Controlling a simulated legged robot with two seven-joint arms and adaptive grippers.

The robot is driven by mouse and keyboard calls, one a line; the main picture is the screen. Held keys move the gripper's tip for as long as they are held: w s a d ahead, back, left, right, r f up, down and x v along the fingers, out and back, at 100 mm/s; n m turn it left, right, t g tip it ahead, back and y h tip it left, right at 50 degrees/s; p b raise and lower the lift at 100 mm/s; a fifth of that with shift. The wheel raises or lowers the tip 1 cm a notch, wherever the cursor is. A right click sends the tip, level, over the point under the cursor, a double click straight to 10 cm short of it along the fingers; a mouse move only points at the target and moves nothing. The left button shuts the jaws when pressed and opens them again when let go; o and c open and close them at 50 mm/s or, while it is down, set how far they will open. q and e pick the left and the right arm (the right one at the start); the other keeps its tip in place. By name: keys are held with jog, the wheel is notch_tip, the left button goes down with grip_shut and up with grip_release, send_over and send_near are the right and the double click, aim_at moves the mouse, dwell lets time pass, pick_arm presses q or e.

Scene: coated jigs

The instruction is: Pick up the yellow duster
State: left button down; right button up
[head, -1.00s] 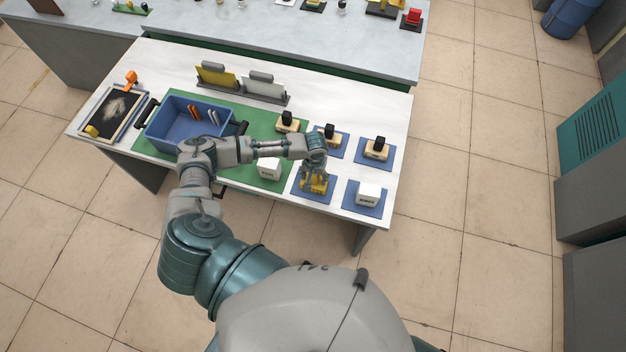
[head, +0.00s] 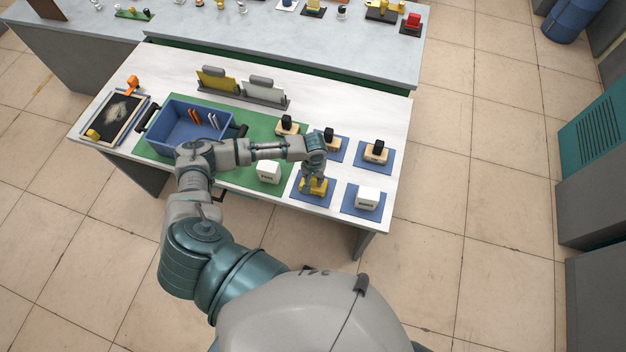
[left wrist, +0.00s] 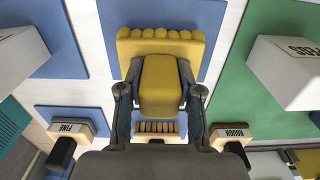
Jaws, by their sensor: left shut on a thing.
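The yellow duster (head: 318,187) is on a blue mat (head: 301,198) at the front of the white table in the head view. My left gripper (head: 313,180) reaches down to it from above. In the left wrist view the duster (left wrist: 161,85) shows a yellow block and a scalloped yellow edge. The fingers of my left gripper (left wrist: 160,98) are closed on the two sides of its block. In these views I cannot tell whether the duster is clear of the mat. My right gripper is not in view.
A white block (head: 367,198) sits on the mat to the right, another white block (head: 268,171) on the green mat. Brushes with black knobs (head: 376,150) stand behind. A blue bin (head: 170,140) and a dark tray (head: 116,116) are at the left.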

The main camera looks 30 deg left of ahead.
pick_arm(q)
notch_tip(320, 180, up, 2)
jog(key=shift+s+d+r, duration=0.1)
jog(key=shift+s+r, duration=0.05)
jog(key=shift+r, duration=0.05)
jog(key=s+d, duration=0.3)
jog(key=s, duration=0.3)
jog(key=s+d+r, duration=0.1)
jog(key=s+d, duration=0.3)
jog(key=s, duration=0.3)
jog(key=shift+s+d+r+b, duration=0.2)
jog(key=shift+s+d+b, duration=0.05)
jog(key=shift+s+b, duration=0.05)
